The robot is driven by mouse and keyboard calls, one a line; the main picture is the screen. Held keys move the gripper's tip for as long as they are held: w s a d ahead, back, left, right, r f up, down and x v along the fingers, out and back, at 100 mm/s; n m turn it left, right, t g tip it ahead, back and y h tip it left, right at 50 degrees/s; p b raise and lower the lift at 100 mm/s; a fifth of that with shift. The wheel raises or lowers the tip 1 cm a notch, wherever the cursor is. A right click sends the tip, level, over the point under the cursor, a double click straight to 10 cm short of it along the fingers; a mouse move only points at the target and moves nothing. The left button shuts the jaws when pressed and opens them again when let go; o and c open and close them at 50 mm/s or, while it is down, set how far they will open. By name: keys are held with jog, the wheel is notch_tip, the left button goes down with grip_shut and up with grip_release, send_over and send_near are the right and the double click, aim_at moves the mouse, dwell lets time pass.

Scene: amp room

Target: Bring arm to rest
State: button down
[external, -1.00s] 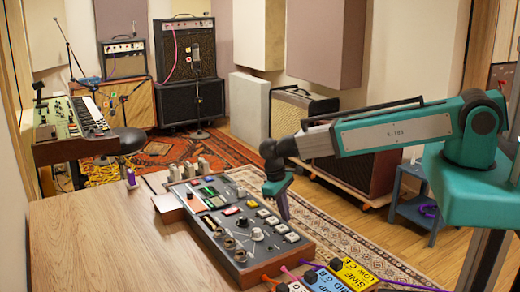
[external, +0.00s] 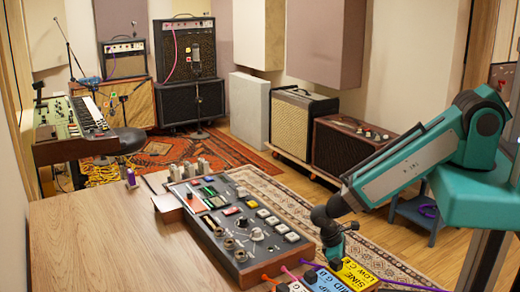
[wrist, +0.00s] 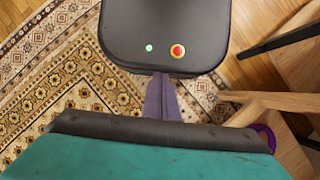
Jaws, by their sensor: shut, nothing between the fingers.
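My gripper (external: 335,249) hangs at the end of my teal and grey arm in the external view, pointing down. It is shut and empty. It is to the right of the grey mixer-like console (external: 243,222) and just behind the yellow pedal (external: 353,273), apart from the console. I cannot tell from this view whether its tips are clear of the pedals. My arm slopes down to the left from its shoulder at the right edge. The wrist view looks down on the patterned rug (wrist: 60,95) and my black base.
The wooden table (external: 110,250) carries the console and several pedals along its right side. A dark amp (external: 345,145) and a blue-grey stool (external: 415,213) stand beyond my arm. A keyboard (external: 85,125) is at left. The wrist view shows wooden legs (wrist: 265,105) at right.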

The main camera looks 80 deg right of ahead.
jog(key=shift+n+g, duration=0.3)
jog(key=s, duration=0.2)
jog(key=s+a+f, duration=0.1)
jog(key=s, duration=0.1)
jog(key=shift+f, duration=0.1)
